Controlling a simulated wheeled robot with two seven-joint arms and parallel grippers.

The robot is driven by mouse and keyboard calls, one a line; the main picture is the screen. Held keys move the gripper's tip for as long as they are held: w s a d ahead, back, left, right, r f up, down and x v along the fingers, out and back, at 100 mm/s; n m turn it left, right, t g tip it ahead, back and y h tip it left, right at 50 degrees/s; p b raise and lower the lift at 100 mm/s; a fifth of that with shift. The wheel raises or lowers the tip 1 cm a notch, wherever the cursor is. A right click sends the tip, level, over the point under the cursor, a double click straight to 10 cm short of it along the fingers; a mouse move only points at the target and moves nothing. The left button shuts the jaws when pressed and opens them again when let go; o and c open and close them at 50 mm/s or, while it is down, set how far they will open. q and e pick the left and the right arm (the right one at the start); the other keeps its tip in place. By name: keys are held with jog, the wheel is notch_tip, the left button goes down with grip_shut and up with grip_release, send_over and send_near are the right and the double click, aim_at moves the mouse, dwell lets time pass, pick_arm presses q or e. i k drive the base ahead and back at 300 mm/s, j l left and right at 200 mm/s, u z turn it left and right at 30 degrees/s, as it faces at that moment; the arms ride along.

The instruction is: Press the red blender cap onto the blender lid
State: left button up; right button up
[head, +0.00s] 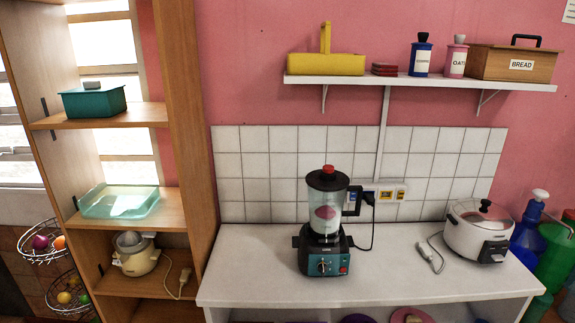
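A blender (323,258) with a teal front panel and black base stands upright on the white counter. Its clear jar (323,225) has something pink and purple inside. A black blender lid (328,181) covers the top of the jar. The red blender cap (328,169) is at the middle of the lid's top and sticks up above it. I cannot tell how deep the cap sits in the lid. Neither of my grippers is in the head view.
The blender's cord runs to a wall outlet (385,191). A wall shelf (420,83) hangs above; a wooden shelf unit (190,130) stands left.

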aim_at(337, 181)
jog(key=z, duration=0.55)
jog(key=j+z, duration=0.75)
jog(key=j, duration=0.3)
jog(key=k+j+z, duration=0.1)
jog(key=j+z, duration=0.3)
jog(key=j, duration=0.15)
jog(key=k+j, duration=0.1)
jog(key=j, duration=0.3)
jog(key=k+j, duration=0.1)
jog(key=j, duration=0.3)
